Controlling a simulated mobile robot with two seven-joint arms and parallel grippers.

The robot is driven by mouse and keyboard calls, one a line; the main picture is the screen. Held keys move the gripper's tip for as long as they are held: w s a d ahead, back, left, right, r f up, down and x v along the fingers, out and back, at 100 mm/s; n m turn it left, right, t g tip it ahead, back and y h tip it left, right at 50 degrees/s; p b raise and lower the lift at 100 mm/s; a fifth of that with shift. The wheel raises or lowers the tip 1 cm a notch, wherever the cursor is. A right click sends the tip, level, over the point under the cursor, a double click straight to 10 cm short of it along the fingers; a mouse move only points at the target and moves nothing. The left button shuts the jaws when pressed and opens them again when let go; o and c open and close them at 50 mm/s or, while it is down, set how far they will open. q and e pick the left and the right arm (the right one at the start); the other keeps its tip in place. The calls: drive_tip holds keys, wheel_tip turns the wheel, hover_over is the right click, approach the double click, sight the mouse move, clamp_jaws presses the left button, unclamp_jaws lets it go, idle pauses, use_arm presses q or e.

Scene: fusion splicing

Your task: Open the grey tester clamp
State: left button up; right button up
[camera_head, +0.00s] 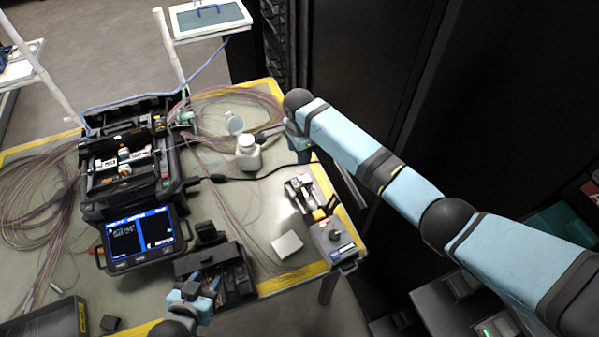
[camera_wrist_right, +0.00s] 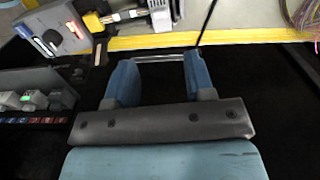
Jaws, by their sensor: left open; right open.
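The grey tester (camera_head: 335,240) stands at the table's right edge, with a round dark knob and a small blue display. A metal and black clamp mechanism (camera_head: 300,190) with a yellow part lies just behind it; whether it is open or shut I cannot tell. In the right wrist view the tester (camera_wrist_right: 62,32) is at upper left, partly cut off. My right gripper (camera_head: 298,140) is open beyond the clamp, near the table's right edge; its blue fingers (camera_wrist_right: 158,72) are apart. My left gripper (camera_head: 203,286) is open at the table's front edge, beside a black device (camera_head: 232,280).
A black splicer (camera_head: 125,165) with a lit screen (camera_head: 140,236) fills the left of the table. A white bottle (camera_head: 248,153) stands behind the clamp. A pale block (camera_head: 287,244) lies left of the tester. Loose fibres cover the table; dark racks stand at the right.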

sight(299, 178)
wheel_tip(299, 178, down, 12)
drive_tip(key=shift+f, duration=0.1)
idle(0.4)
clamp_jaws()
